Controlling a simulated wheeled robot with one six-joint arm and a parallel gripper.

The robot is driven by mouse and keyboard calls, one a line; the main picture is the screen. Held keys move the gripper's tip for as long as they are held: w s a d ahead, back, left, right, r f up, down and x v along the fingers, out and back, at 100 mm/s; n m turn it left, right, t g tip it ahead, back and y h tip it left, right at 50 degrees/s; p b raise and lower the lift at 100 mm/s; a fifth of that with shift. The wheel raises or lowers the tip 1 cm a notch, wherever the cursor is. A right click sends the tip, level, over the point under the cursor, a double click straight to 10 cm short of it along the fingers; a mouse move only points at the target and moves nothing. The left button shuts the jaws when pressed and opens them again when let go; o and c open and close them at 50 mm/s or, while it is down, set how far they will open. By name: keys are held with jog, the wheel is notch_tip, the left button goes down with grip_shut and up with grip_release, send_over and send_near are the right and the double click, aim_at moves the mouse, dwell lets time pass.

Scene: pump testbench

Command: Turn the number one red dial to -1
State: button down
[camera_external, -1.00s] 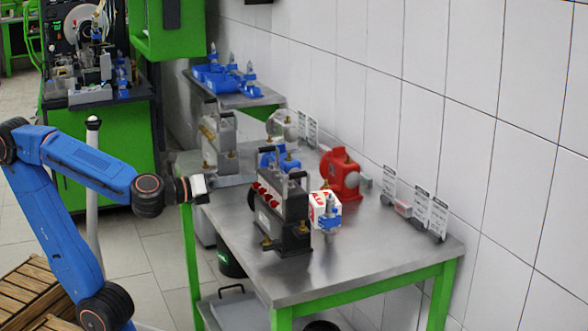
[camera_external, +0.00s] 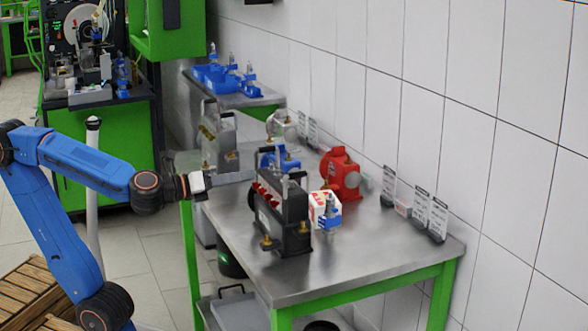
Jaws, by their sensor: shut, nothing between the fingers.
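The red dials (camera_external: 266,198) sit in a row on the sloped left face of a dark grey device (camera_external: 291,222). The device stands on the steel table near its left edge. The dials' numbers and markings are too small to read. My gripper (camera_external: 210,181) is left of and behind the device, at about the height of its upper part. It is shut and empty, and it appears apart from the dials.
The steel table (camera_external: 350,262) has free room at its front right. A red pump (camera_external: 340,173), a white-and-red box (camera_external: 319,208) and a blue pump (camera_external: 276,158) stand behind or beside the device. A grey device (camera_external: 219,138) stands farther back. Label stands (camera_external: 430,216) line the wall.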

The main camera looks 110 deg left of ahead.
jog(key=shift+v, duration=2.95)
jog(key=s+d+f+n+g+h, duration=0.1)
jog(key=s+f+n+g+h, duration=0.2)
jog(key=f+n, duration=0.4)
jog(key=s+f+n+g+h, duration=0.25)
jog(key=s+f+n, duration=0.2)
jog(key=f, duration=0.55)
jog(key=s+d+f+n+g+h, duration=0.1)
jog(key=s+d+f+n+h, duration=0.1)
jog(key=d, duration=0.5)
jog(key=s+d+f+n+g+h, duration=0.1)
jog(key=s+d+f+n+h, duration=0.2)
jog(key=d+f+n+h, duration=0.2)
jog(key=shift+d+f+n, duration=0.85)
jog(key=shift+d+n, duration=0.2)
jog(key=shift+n, duration=0.2)
jog(key=shift+g, duration=0.25)
